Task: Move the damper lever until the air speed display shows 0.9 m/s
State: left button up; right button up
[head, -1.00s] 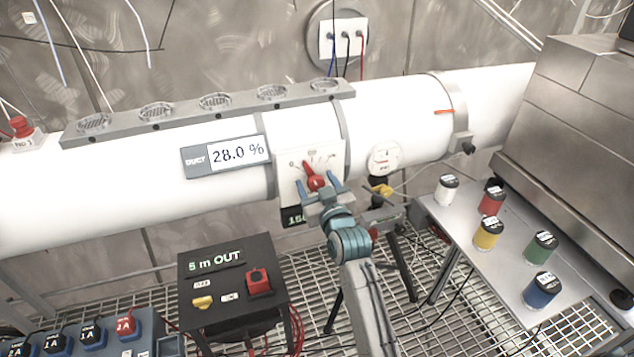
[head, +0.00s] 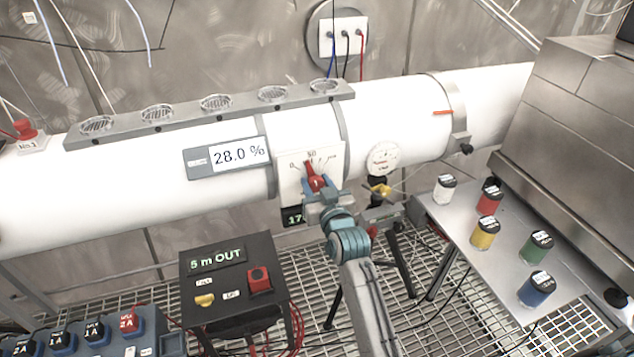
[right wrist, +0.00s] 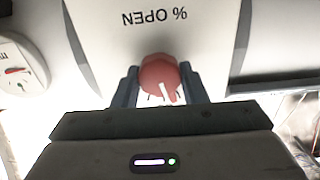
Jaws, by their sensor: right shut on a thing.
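The damper lever (head: 313,172) is a red knob with a pointer on a white dial plate (head: 335,160) on the duct. My right gripper (head: 318,189) is shut on it. In the right wrist view the red knob (right wrist: 158,74) sits between the two fingers of the gripper (right wrist: 160,88), below upside-down "% OPEN" lettering. A small dark display (head: 292,217) under the plate is partly hidden by my gripper; "17" shows. No readout in m/s is legible. My left gripper is out of view.
A round gauge (head: 383,159) is on the duct right of the plate. A black box (head: 230,262) reading "5 m OUT" stands below left. A shelf (head: 470,245) with several coloured jars is at the right. A valve with a yellow part (head: 380,191) is close to my right arm.

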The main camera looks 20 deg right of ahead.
jog(key=o, duration=1)
jog(key=shift+c, duration=0.2)
pick_arm(q)
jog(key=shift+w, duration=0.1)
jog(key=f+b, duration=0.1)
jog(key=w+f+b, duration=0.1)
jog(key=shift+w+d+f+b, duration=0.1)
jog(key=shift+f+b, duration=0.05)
jog(key=shift+b, duration=0.2)
pick_arm(e)
jog(key=s, duration=1)
jog(key=shift+s+d, duration=0.2)
jog(key=shift+s, duration=0.2)
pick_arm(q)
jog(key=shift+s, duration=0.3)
